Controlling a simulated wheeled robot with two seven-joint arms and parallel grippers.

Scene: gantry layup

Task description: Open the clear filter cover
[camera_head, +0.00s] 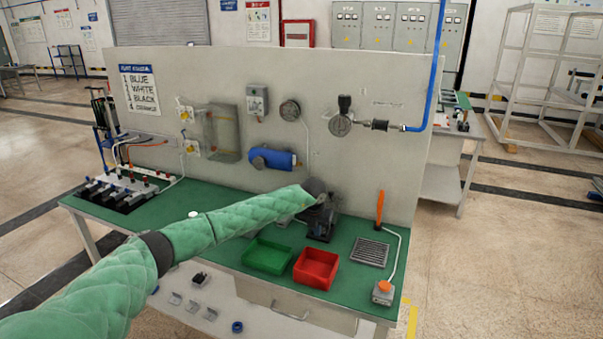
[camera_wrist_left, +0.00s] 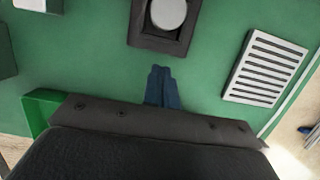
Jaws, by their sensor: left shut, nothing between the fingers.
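A clear, see-through box-like cover (camera_head: 222,133) is on the upright grey panel, left of its middle. It looks closed against the panel, with pale yellow-marked fittings (camera_head: 187,130) along its left side. My left gripper (camera_head: 327,205) is over the bench, to the right of the cover, well below it and apart from it. In the left wrist view, its two blue-grey fingers (camera_wrist_left: 162,88) are together with nothing between them, above the green bench top. My right gripper is in neither view.
A dark device (camera_head: 320,225) with a round top stands close to my left gripper. A green bin (camera_head: 268,257), a red bin (camera_head: 316,268) and a grate (camera_head: 370,251) lie on the bench.

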